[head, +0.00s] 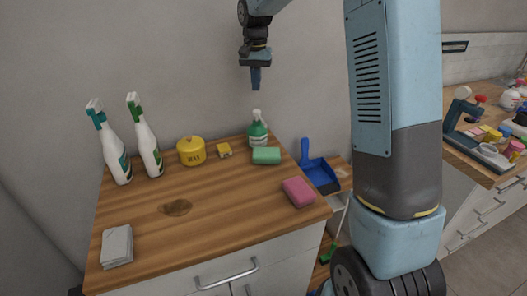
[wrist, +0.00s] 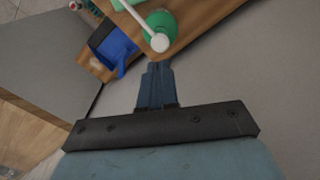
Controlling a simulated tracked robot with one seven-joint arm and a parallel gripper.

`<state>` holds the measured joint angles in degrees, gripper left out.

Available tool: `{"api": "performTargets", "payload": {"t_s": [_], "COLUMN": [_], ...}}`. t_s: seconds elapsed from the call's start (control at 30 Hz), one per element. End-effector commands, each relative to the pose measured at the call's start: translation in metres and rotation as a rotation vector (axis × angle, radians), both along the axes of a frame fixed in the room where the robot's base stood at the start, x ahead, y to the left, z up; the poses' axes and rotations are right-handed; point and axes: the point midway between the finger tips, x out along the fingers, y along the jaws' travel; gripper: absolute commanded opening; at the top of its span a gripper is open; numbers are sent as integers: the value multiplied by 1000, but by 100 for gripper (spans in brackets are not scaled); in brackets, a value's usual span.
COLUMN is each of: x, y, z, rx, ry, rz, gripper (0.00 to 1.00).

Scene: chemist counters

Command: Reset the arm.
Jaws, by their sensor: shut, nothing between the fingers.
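My gripper (head: 255,78) hangs in the air at the upper middle of the head view, pointing down, above the back right of the wooden counter (head: 225,220). Its fingers are together with nothing between them. In the wrist view my gripper (wrist: 158,68) also shows shut. A green and white bottle (wrist: 160,30) is just past the fingertips in that view. In the head view that bottle (head: 258,132) stands on the counter below my gripper, apart from it. My arm reaches down from the top of the head view.
Two spray bottles (head: 113,150) (head: 146,140), a yellow pot (head: 191,151), a green sponge (head: 266,155), a pink sponge (head: 298,192) and grey cloths (head: 117,246) are on the counter. A brown stain (head: 177,208) marks its middle. A blue dustpan (head: 319,174) is to the right. Another counter (head: 480,172) holds bottles and jars.

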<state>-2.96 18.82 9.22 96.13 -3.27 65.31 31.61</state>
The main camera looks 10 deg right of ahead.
Motion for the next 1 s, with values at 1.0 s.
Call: {"api": "performTargets", "payload": {"t_s": [1.0], "x": [-226], "y": [-77], "z": [102], "rx": [-43], "ry": [-288], "rz": [189], "gripper": [0]}}
